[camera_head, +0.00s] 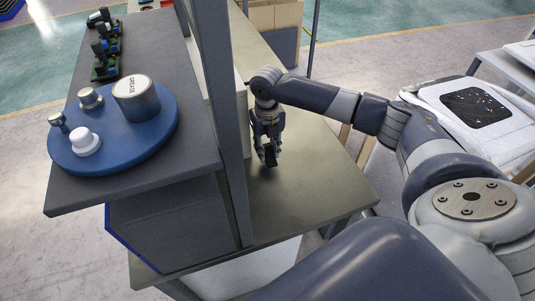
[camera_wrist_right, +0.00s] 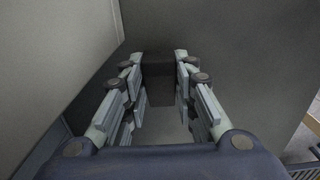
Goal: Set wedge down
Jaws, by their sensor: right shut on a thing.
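My right gripper (camera_head: 268,142) hangs fingers down over the lower metal worktop (camera_head: 300,185), to the right of the dark upright post. It is shut on a small dark piece, which I take to be the wedge (camera_head: 270,157). In the right wrist view the dark wedge (camera_wrist_right: 160,66) sits between the two fingertips. Its shape is largely hidden by the fingers, and I cannot tell whether it touches the worktop. My left gripper is not in view.
A dark upright post (camera_head: 219,110) stands close left of the gripper. The raised shelf (camera_head: 165,55) holds a blue round tray (camera_head: 107,165) with a grease can (camera_head: 137,98) and smaller pieces. The worktop in front is clear. Cardboard boxes (camera_head: 274,17) stand at the back.

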